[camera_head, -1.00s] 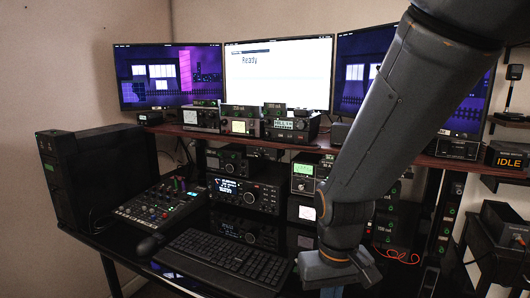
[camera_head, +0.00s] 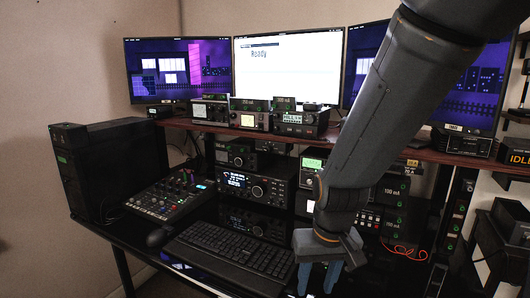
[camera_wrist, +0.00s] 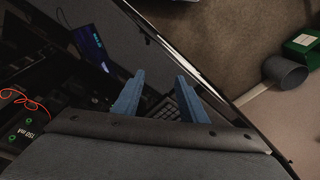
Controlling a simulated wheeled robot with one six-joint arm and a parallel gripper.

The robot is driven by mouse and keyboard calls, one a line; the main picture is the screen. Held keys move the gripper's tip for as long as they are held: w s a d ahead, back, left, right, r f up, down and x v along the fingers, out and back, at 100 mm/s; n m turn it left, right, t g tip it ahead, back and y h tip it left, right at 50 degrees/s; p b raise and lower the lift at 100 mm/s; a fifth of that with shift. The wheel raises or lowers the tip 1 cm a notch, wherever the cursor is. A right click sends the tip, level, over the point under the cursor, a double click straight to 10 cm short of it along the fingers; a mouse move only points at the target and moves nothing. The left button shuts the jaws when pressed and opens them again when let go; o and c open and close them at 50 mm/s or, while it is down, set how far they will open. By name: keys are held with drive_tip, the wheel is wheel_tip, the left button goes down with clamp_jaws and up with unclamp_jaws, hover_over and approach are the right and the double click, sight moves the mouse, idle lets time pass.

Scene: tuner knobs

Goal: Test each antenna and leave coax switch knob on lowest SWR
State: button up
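My gripper (camera_head: 319,277) hangs over the front part of the black desk, right of the keyboard, with its two blue fingers spread and nothing visible between them. The wrist view shows the same open gripper (camera_wrist: 160,95) pointing over the dark desk and its front edge. A radio with a lit display (camera_head: 250,187) and a meter unit with a green screen (camera_head: 312,164) stand on the desk. My arm hides part of the equipment behind it. I cannot pick out the coax switch knob or read any SWR value. The white middle monitor (camera_head: 288,70) reads "Ready".
A keyboard (camera_head: 228,258), a mixer (camera_head: 172,195) and a black tower (camera_head: 108,165) occupy the desk's left. Several small units line the red-brown shelf (camera_head: 380,150). An "IDLE" box (camera_head: 517,157) is at the far right. A red cable (camera_head: 405,250) lies at right.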

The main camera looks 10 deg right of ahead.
drive_tip(key=w+a+r+t+p, duration=0.1)
drive_tip(key=w+a+t, duration=0.15)
drive_tip(key=w, duration=0.45)
drive_tip(key=w+a+r+t, duration=0.1)
drive_tip(key=w+a+r, duration=0.15)
drive_tip(key=w, duration=0.55)
drive_tip(key=m+t+h+p, duration=0.4)
drive_tip(key=m+t+h, duration=0.5)
drive_tip(key=h, duration=0.2)
approach(267, 151)
drive_tip(key=shift+p+x, duration=0.7)
drive_tip(key=shift+x, duration=3.15)
clamp_jaws()
